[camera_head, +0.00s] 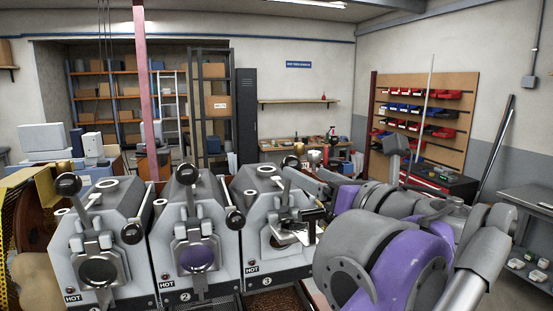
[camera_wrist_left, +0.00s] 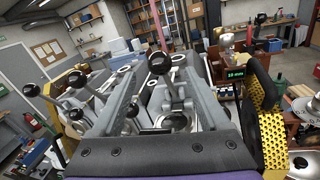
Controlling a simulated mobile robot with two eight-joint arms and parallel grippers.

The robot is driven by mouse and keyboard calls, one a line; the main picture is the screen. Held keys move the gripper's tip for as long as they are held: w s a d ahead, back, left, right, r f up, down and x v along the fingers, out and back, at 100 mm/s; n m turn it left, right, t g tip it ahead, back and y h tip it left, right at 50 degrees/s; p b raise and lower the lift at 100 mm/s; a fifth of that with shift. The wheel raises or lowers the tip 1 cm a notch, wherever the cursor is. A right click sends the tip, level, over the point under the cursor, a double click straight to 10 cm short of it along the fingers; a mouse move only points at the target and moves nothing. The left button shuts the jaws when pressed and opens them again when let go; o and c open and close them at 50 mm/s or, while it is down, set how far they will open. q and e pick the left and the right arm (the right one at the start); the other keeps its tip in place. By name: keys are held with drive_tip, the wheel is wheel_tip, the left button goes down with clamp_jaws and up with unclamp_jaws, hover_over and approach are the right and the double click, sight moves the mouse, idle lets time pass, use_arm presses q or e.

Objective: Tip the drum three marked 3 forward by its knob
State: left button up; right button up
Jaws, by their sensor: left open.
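Drum three (camera_head: 257,215), a grey housing marked 3 with a HOT label, is the rightmost of a row of three in the head view. A dark ball knob (camera_head: 291,162) tops its lever. In the left wrist view a black ball knob (camera_wrist_left: 160,62) stands upright on a lever near the picture's middle. I cannot tell whether the gripper touches the lever. My right gripper is not in view.
Drum two (camera_head: 160,240) and drum one (camera_head: 70,245) stand close by on the left with their own knobs and levers. A yellow perforated guard (camera_wrist_left: 273,140) shows in the wrist view. Behind are shelves (camera_head: 105,95) and a bin rack (camera_head: 425,110). A side table (camera_head: 530,200) stands right.

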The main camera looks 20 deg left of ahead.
sight(283, 161)
use_arm(q)
drive_tip(key=x, duration=0.9)
drive_tip(key=shift+w+a+p, duration=0.2)
drive_tip(key=shift+a+p, duration=0.05)
drive_tip(key=shift+p, duration=0.15)
drive_tip(key=shift+c, duration=0.2)
clamp_jaws()
idle(0.8)
